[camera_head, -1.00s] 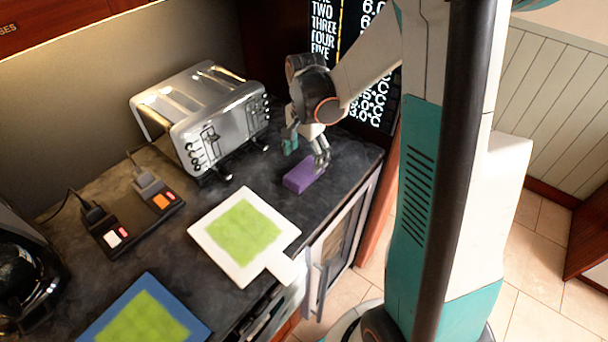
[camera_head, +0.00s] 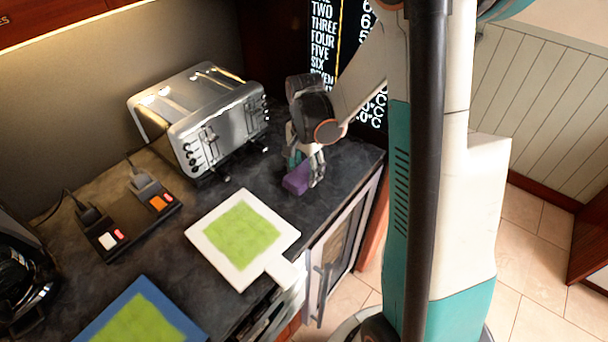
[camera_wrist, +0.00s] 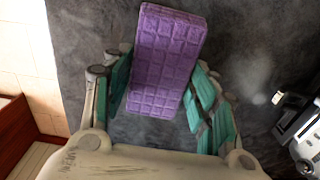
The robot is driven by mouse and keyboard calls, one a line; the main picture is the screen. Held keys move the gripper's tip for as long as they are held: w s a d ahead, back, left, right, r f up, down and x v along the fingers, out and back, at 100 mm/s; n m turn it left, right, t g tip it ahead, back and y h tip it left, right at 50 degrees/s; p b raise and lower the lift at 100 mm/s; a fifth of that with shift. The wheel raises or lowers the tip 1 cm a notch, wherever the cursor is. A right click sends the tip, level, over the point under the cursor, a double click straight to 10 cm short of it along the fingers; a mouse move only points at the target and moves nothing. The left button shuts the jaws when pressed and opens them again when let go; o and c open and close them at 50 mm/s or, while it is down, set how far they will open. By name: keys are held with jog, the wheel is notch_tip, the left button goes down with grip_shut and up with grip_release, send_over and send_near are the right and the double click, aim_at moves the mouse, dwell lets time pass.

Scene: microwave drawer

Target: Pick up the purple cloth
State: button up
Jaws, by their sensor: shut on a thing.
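The purple cloth (camera_head: 297,179) is a small block-like piece with a grid texture, at the right part of the dark counter, in front of the toaster. In the wrist view the cloth (camera_wrist: 167,62) lies between the two teal finger pads. My gripper (camera_head: 305,167) points down over the cloth and is shut on it. In the wrist view my gripper (camera_wrist: 160,85) has a finger on each long side of the cloth. I cannot tell whether the cloth is clear of the counter.
A silver toaster (camera_head: 215,125) stands behind and left of my gripper. A white board (camera_head: 207,232) with a green cloth lies in front. A blue board (camera_head: 100,325), also with a green cloth, and a power strip (camera_head: 105,240) are farther left. The counter's right edge is close.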

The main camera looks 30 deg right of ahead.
aim_at(305, 171)
notch_tip(305, 171, up, 20)
jog(key=p, duration=0.5)
dwell(0.6)
